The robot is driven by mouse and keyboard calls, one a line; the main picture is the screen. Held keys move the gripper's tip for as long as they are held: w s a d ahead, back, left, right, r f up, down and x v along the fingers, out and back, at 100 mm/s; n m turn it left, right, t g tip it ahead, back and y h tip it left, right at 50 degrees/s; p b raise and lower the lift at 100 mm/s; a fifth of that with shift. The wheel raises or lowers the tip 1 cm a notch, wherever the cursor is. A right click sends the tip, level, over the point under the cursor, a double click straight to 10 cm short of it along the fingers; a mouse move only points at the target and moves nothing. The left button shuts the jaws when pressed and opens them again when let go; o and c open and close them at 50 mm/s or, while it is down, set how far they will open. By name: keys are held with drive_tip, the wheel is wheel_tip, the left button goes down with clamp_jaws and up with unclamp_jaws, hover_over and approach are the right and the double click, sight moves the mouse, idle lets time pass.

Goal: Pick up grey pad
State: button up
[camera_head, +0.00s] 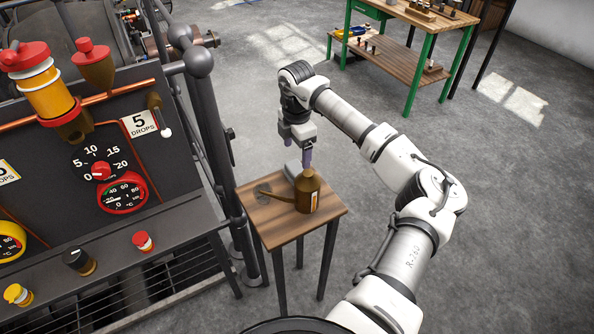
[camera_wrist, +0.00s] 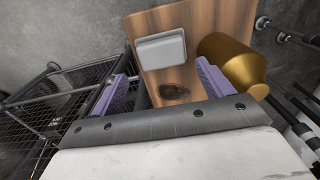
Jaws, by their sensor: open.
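The grey pad (camera_wrist: 161,48) is a light grey rounded block lying flat near the edge of the small wooden table (camera_wrist: 185,17). In the head view the pad (camera_head: 291,170) is partly hidden behind a brown-gold oil can (camera_head: 308,192) and my gripper. My gripper (camera_head: 305,150) points down above the table, close to the can. In the wrist view my gripper (camera_wrist: 163,88) is open and empty, with its two purple fingers apart. The pad lies beyond the fingertips, roughly between their lines. The gold can (camera_wrist: 235,62) is right beside the right finger.
A control panel (camera_head: 100,150) with gauges and knobs and a pipe railing (camera_head: 215,140) stand close on the left. A green-legged workbench (camera_head: 400,60) stands at the back. Open floor (camera_head: 480,200) lies to the right.

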sight(297, 168)
drive_tip(key=shift+s+f+p, duration=0.15)
drive_tip(key=shift+f+p, duration=0.85)
drive_tip(key=shift+f, duration=2)
drive_tip(key=c, duration=0.8)
drive_tip(key=shift+r, duration=0.1)
wheel_tip(297, 168, up, 20)
drive_tip(key=b, duration=0.3)
drive_tip(key=shift+b, duration=0.4)
